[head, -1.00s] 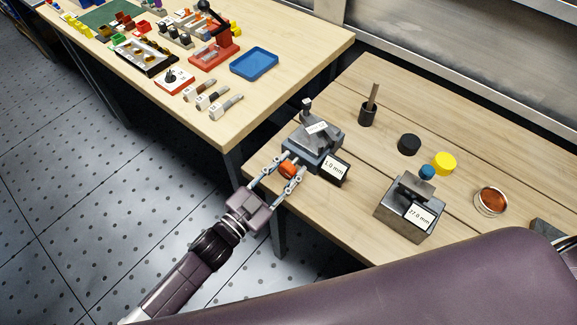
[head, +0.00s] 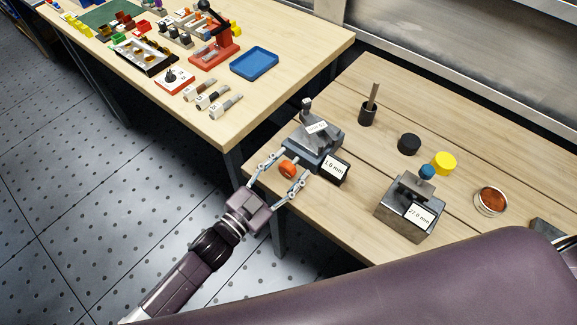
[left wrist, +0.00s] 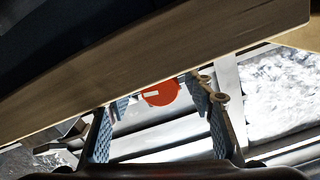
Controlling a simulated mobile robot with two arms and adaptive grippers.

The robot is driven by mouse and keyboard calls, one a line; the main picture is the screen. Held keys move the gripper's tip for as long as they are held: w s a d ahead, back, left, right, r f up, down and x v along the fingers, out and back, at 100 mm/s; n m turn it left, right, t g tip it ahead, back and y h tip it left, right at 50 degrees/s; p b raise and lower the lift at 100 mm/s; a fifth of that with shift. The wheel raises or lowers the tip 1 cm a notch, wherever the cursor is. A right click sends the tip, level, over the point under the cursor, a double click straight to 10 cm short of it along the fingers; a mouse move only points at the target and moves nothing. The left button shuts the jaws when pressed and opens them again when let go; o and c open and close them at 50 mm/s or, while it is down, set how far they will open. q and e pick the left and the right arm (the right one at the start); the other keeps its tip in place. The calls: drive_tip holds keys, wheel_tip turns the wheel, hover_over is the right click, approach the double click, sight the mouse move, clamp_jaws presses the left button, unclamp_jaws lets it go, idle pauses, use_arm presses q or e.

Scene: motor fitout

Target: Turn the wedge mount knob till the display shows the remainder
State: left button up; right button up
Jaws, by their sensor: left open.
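The wedge mount (head: 314,146) is a grey block with a sloped top on the wooden bench. Its small display (head: 335,168) reads about 1 mm; the last digit is hard to read. Its orange knob (head: 288,168) faces my left arm, and it shows as a red-orange disc with a pale mark in the left wrist view (left wrist: 159,92). My left gripper (head: 287,170) is open, with one finger on each side of the knob and a gap to it. My right gripper is not in view.
A second grey block with a blue knob (head: 427,171) has a display (head: 420,214) reading 27.0 mm. A blue tray (head: 254,62) lies on the other table.

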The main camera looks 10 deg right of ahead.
use_arm(q)
drive_tip(key=shift+a, duration=0.1)
drive_tip(key=v, duration=1.2)
